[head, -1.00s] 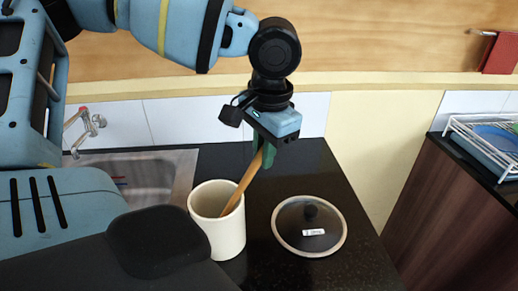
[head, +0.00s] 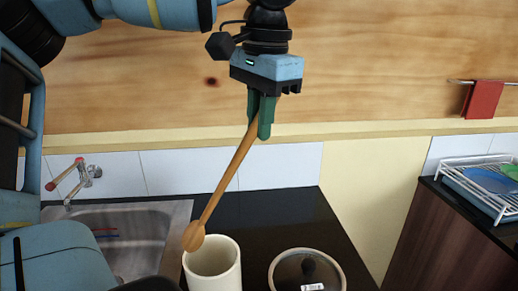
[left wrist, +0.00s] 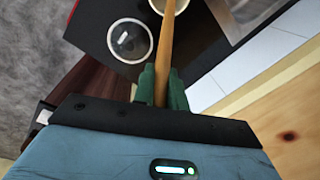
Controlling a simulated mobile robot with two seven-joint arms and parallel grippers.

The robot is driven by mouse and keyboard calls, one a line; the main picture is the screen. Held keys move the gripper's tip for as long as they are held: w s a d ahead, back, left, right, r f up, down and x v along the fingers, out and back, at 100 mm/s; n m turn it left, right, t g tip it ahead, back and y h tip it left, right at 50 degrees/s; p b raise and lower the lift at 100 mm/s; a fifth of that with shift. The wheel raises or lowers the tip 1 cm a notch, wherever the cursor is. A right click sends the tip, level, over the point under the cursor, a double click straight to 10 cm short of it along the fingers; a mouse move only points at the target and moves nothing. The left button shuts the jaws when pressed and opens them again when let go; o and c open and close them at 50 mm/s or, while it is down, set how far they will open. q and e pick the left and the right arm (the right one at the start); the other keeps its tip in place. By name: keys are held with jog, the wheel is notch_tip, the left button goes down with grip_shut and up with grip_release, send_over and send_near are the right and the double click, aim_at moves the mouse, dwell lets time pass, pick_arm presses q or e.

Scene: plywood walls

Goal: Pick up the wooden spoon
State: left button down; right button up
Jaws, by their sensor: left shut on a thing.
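The wooden spoon (head: 222,190) hangs tilted from my left gripper (head: 261,128), its round head low and to the left. The left gripper is shut on the upper end of the handle. The spoon's head is above and beside the rim of the cream crock (head: 212,272), clear of its opening as far as the head view shows. In the left wrist view the handle (left wrist: 164,60) runs between the green fingers (left wrist: 162,88), with the crock's rim partly hidden behind it. My right gripper is in neither view.
A steel sink (head: 140,235) with a tap (head: 82,178) is at left. A white dish rack (head: 470,190) and red cloth (head: 482,98) are at right.

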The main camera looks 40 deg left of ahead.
pick_arm(q)
notch_tip(320, 180, up, 10)
dwell(0.4)
